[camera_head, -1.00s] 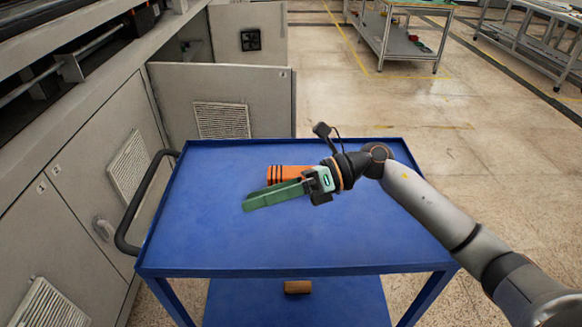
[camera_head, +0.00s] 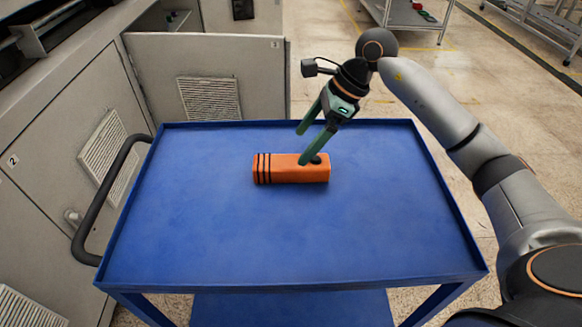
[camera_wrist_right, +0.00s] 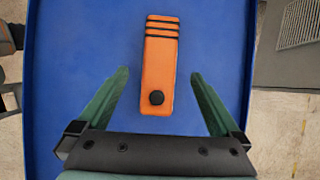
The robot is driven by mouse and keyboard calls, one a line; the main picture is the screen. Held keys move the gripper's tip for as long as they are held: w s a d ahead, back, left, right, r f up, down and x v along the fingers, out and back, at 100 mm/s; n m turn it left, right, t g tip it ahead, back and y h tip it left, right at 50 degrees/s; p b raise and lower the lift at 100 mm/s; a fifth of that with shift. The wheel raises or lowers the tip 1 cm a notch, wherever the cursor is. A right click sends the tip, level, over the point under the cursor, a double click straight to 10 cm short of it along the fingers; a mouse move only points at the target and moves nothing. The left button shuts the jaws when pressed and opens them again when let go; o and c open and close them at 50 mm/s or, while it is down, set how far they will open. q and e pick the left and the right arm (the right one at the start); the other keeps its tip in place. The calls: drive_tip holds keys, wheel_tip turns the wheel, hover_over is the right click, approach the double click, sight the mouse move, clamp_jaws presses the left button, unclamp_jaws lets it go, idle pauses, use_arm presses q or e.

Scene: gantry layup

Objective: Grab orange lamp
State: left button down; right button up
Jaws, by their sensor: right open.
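The orange lamp (camera_head: 285,169) is a block-shaped body lying on the blue cart top, with black stripes at its left end and a dark round knob at its right end. In the right wrist view the lamp (camera_wrist_right: 159,65) lies lengthwise ahead, its knob end nearest me. My right gripper (camera_head: 302,146) is open, its two green fingers pointing down over the lamp's right end. In the right wrist view the fingers of the right gripper (camera_wrist_right: 159,75) stand wide on either side of the lamp, with nothing between them held. My left gripper is not in view.
The blue cart top (camera_head: 280,245) is otherwise clear and has a raised rim. A black handle (camera_head: 100,200) is on its left side. Grey cabinets with an open door (camera_head: 210,85) stand left and behind. A metal table (camera_head: 410,20) is farther back.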

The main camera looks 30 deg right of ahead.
sight(292, 161)
drive_tip(key=x, duration=0.7)
drive_tip(key=shift+s+d+f, duration=0.1)
drive_tip(key=shift+d+f, duration=0.15)
drive_tip(key=shift+f, duration=0.1)
drive_tip(key=shift+c, duration=0.2)
drive_tip(key=c, duration=1.5)
drive_tip(key=shift+r, duration=0.1)
clamp_jaws()
